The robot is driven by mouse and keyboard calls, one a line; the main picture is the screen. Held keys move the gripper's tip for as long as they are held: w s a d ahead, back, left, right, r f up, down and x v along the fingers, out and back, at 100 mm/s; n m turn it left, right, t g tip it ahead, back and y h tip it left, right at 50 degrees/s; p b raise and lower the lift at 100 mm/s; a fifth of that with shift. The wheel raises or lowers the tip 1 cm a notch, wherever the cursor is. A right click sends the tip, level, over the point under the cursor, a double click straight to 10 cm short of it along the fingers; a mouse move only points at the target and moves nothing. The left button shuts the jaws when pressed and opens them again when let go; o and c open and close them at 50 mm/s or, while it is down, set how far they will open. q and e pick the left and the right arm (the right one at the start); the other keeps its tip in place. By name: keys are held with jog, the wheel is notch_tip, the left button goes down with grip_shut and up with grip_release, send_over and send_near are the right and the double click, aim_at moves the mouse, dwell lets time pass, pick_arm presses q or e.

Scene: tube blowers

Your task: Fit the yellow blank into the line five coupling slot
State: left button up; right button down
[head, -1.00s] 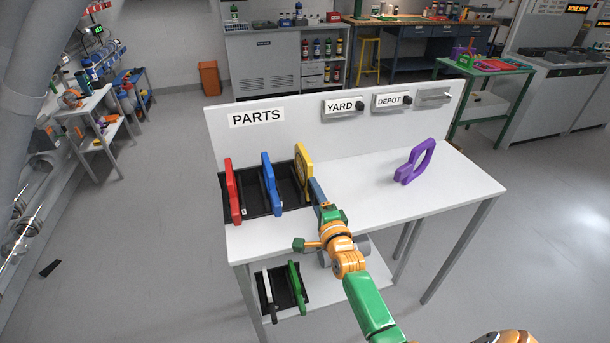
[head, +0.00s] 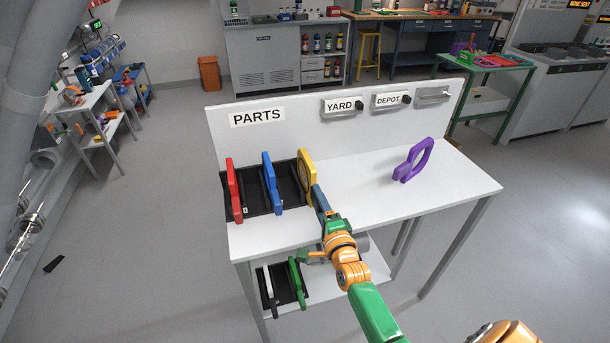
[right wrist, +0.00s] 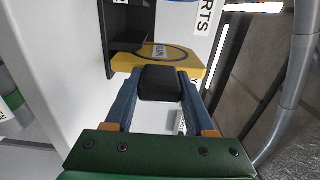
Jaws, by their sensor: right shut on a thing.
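The yellow blank (head: 311,164) stands upright in the right end of the black rack on the parts table. It also shows in the right wrist view (right wrist: 128,61), as a yellow plate with a label. My right gripper (head: 321,200) is at its near side, with its blue fingers shut on the dark grip tab (right wrist: 161,84) of the blank. I cannot tell whether the blank is clear of the rack. My left gripper is not in view. I cannot make out a line five coupling slot.
A red blank (head: 233,190) and a blue blank (head: 270,180) stand in the black rack (head: 250,207). A green blank (head: 296,283) is on the lower shelf. Glass tubes (head: 30,200) run along the left edge.

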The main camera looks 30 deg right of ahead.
jog(key=p+v, duration=0.3)
jog(key=v, duration=0.5)
jog(key=shift+p, duration=0.4)
jog(key=p+v, duration=0.1)
jog(key=v, duration=0.5)
jog(key=shift+p, duration=0.3)
dwell(0.3)
